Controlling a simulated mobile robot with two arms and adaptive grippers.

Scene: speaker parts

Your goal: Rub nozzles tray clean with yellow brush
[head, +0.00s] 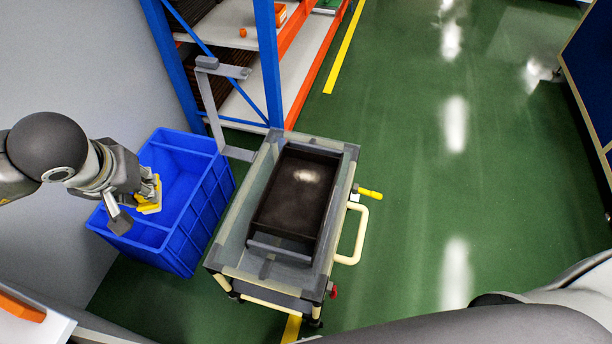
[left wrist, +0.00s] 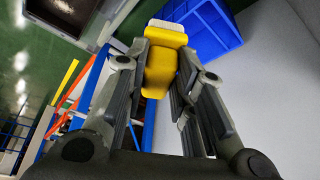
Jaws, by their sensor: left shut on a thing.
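The dark nozzles tray (head: 291,201) lies on top of a grey cart, with a pale smudge on its floor. Part of it shows at the top left of the left wrist view (left wrist: 62,14). My left gripper (head: 143,192) is shut on the yellow brush (head: 150,199), over the blue crate and left of the tray, apart from it. In the left wrist view the brush (left wrist: 160,68) sits between the two fingers, its pale end pointing away from the palm. My right gripper is not in view; only part of that arm shows at the lower right.
The blue crate (head: 204,226) stands on the floor left of the cart (head: 230,258). A yellow-handled item (head: 369,193) and a cream handle stick out from the cart's right side. A blue and orange shelf rack (head: 268,60) is behind. Green floor to the right is clear.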

